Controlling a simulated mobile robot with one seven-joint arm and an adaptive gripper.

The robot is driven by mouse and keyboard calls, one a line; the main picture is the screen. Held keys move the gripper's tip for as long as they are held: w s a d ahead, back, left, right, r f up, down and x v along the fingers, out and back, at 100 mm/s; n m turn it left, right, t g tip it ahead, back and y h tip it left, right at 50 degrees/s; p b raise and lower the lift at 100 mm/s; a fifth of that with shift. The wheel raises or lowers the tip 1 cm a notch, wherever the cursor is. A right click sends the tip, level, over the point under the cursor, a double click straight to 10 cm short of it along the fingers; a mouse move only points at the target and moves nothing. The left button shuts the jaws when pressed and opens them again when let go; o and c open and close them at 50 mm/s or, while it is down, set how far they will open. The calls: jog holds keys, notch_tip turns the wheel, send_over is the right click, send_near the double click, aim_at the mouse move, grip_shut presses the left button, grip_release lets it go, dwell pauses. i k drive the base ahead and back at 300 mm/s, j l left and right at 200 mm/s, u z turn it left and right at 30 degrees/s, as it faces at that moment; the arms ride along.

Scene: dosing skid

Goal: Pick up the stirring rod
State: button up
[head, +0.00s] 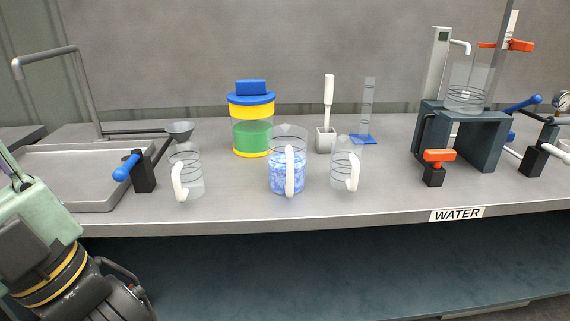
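A white rod (328,95), which looks like the stirring rod, stands upright in a small grey square holder (326,139) on the bench. Its upper part is thicker than its stem, and its lower end is hidden in the holder. My gripper (130,291) is at the lower left, in front of the bench edge and far from the rod. It is partly cut off by the bottom of the picture, and its opening does not show clearly.
In front of the holder stand a jug of blue-white contents (286,178) and clear jugs (346,170) (190,172). A yellow-green jar (252,128) is left of it, a measuring cylinder (368,105) right. A dark stand (466,125) bears a beaker (468,88).

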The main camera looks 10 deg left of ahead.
aim_at(330, 78)
jog(key=u, duration=0.45)
jog(key=i+l+u, duration=0.2)
jog(key=l, duration=0.2)
jog(key=l+u, duration=0.25)
jog(key=i+l+u, duration=0.2)
jog(key=l, duration=1.05)
jog(key=i+l+u, duration=0.1)
jog(key=l, duration=0.7)
